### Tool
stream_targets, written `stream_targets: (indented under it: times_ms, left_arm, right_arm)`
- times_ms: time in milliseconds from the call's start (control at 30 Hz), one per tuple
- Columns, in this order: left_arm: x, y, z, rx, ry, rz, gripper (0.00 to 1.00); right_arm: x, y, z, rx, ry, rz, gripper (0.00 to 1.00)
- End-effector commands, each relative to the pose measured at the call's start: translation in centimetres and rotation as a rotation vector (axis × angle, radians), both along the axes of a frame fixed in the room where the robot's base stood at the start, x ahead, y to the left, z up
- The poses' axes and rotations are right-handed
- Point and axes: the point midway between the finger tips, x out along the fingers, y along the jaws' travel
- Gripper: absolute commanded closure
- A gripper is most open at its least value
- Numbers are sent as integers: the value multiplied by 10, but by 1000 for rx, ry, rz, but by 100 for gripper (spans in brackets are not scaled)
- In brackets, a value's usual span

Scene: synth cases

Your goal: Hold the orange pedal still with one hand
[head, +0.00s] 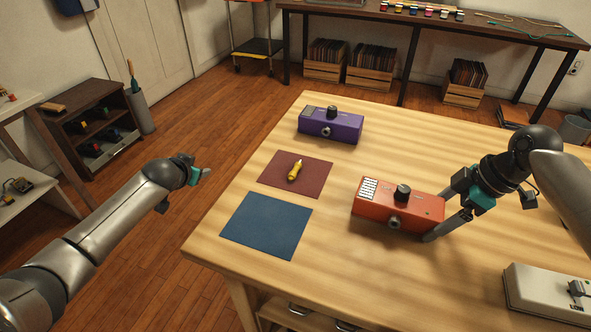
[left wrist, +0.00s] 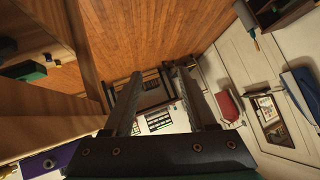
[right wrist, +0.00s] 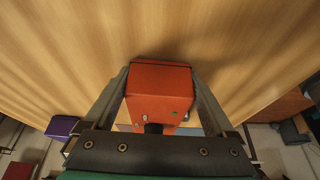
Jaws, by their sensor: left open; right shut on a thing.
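The orange pedal (head: 398,207) lies on the wooden table with its black knob up, near the right side of the table in the head view. My right gripper (head: 440,215) is shut on its right end. In the right wrist view the orange pedal (right wrist: 160,90) sits between the two fingers. My left gripper (head: 203,174) is open and empty, off the table's left edge above the floor. In the left wrist view its fingers (left wrist: 155,95) stand apart with nothing between them.
A purple pedal (head: 330,124) stands at the table's back left. A dark red mat (head: 272,178) bears a small yellow tool (head: 295,171). A blue mat (head: 266,226) lies bare in front. A cream device (head: 540,296) sits at the front right. The table's front middle is clear.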

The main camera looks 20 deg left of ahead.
Motion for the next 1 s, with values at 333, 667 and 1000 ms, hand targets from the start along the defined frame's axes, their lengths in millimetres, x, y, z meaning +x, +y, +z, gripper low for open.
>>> stream_targets:
  times_ms: [333,667,1000]
  left_arm:
    - [53,-80,93,-249,22,32,43]
    - [22,-214,145,-383,283,-67,43]
    - [-19,-256,167,-336,446,-108,43]
  right_arm:
    - [0,0,1,2,-1,1,87]
    - [0,1,1,2,-1,1,87]
    - [0,1,1,2,-1,1,87]
